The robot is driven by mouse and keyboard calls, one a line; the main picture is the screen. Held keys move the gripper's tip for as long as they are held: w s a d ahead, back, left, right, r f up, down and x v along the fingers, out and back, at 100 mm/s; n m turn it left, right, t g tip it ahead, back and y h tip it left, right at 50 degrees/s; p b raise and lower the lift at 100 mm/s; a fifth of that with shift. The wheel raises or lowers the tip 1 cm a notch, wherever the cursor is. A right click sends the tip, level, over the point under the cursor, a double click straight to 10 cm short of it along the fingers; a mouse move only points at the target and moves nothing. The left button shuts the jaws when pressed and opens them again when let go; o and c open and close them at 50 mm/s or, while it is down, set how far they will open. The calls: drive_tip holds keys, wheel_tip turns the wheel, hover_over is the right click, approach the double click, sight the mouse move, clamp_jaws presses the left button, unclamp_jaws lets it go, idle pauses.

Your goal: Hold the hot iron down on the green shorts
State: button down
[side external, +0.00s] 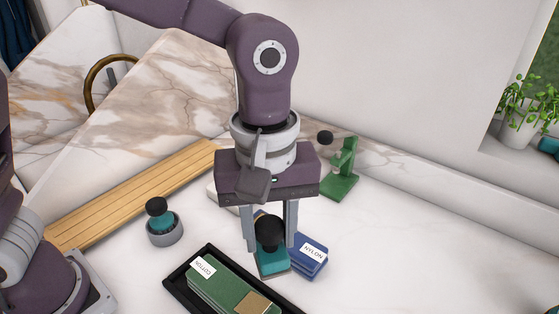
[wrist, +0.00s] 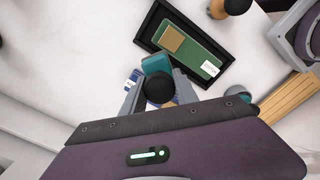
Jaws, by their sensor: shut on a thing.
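My gripper (side external: 270,238) is shut on the iron, a teal block (side external: 273,262) with a black ball knob (side external: 270,230). The knob sits between the fingers, and the teal body hangs below. In the wrist view the iron's knob (wrist: 160,87) is between my fingers, with its teal body (wrist: 156,64) beyond. The green shorts (side external: 225,290) lie folded flat in a black tray, with a white COTTON label and a tan patch; they also show in the wrist view (wrist: 188,58). The iron is beside the tray, not over the shorts. I cannot tell its exact height.
The black tray (side external: 178,284) is at the front. A blue folded stack (side external: 314,266) with a white label is right behind the iron. A second teal, black-knobbed piece (side external: 157,218) stands in a grey cup (side external: 165,234) at left. A green stand (side external: 342,180) is behind; a slatted wooden board (side external: 130,195) lies left.

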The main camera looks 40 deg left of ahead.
drive_tip(key=shift+m, duration=0.5)
drive_tip(key=shift+s+d+f, duration=0.25)
drive_tip(key=shift+s+f, duration=1.05)
drive_tip(key=shift+s, duration=0.05)
drive_tip(key=shift+s+d+f, duration=0.2)
drive_tip(key=shift+s+f, duration=1.1)
drive_tip(key=shift+s, duration=0.05)
drive_tip(key=shift+f, duration=0.8)
idle(3.6)
drive_tip(key=shift+r, duration=0.1)
